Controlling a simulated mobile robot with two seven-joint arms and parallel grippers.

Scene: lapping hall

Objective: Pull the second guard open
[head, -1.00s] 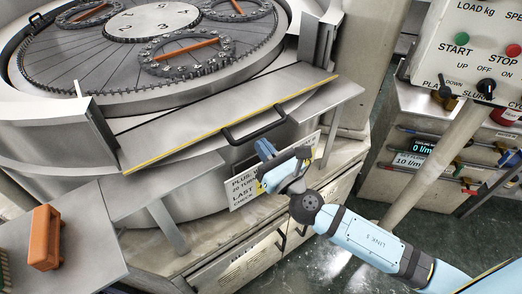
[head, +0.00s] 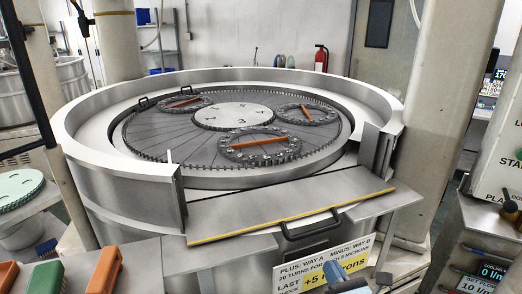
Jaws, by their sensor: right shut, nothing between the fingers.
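A flat steel guard plate (head: 250,208) with a yellow front edge lies at the front opening of the round lapping machine. Its black bar handle (head: 311,224) sticks out below the yellow edge. My right gripper (head: 334,270) is at the bottom edge of the head view, in front of the white notice and below the handle, apart from it. It is shut and empty, and much of it is cut off by the frame. My left gripper is not in view. Which guard counts as the second I cannot tell.
The machine's steel rim (head: 115,180) curves around the toothed plate and rings. A white notice (head: 312,268) hangs under the guard. A side table with brushes (head: 47,277) stands front left. A pillar and control panel (head: 500,165) stand right.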

